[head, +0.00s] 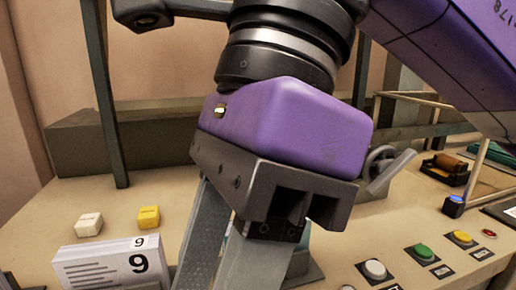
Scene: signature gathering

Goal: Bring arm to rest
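My gripper (228,262) hangs from the purple and black wrist in the middle of the head view. Its two grey fingers point down over the desk. A narrow gap shows between their upper parts, but the tips are cut off by the bottom edge, so I cannot tell whether they are open or shut, or whether they hold anything. My purple arm fills the upper right and hides part of the desk.
The beige desk (40,220) carries a stack of papers marked 9 (105,265), a white block (89,224) and a yellow block (149,217) at left. White (375,269), green (424,251) and yellow (462,237) buttons sit at right. A crank wheel (380,165) stands behind the gripper.

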